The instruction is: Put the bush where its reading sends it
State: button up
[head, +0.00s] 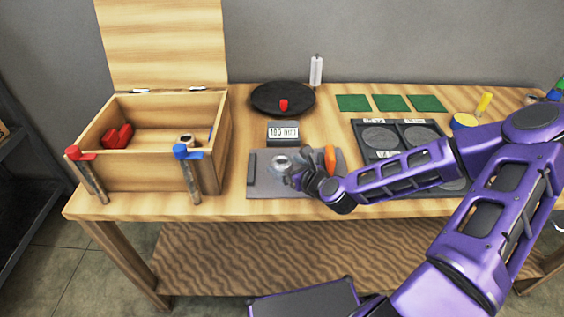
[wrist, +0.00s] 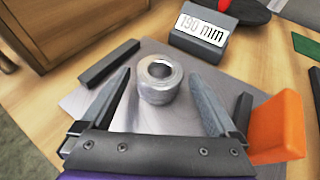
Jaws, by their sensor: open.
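The bush (head: 281,163) is a silvery metal ring with a hole through it. It stands upright on a grey plate (head: 262,185) at the front middle of the table. In the wrist view the bush (wrist: 158,84) is between the tips of my gripper (wrist: 160,76), which is open with a gap on each side. In the head view my gripper (head: 296,176) reaches in from the right. A display (head: 283,133) stands behind the plate; in the wrist view the display (wrist: 202,27) reads 190 mm.
An open wooden box (head: 150,180) at left holds a red object and a small ring; red-topped and blue-topped posts stand at its front. An orange block (wrist: 278,125) is right of my gripper. A black dish (head: 265,105), green squares (head: 391,103) and a black panel (head: 366,127) lie beyond.

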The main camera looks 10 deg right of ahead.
jog(key=v, duration=0.2)
jog(key=p+v, duration=0.1)
jog(key=v, duration=0.1)
jog(key=p+v, duration=0.1)
jog(key=v, duration=0.2)
jog(key=shift+r, duration=0.3)
jog(key=shift+p+v, duration=0.95)
jog(key=shift+p, duration=0.1)
jog(key=shift+s+f, duration=0.1)
jog(key=shift+f, duration=0.15)
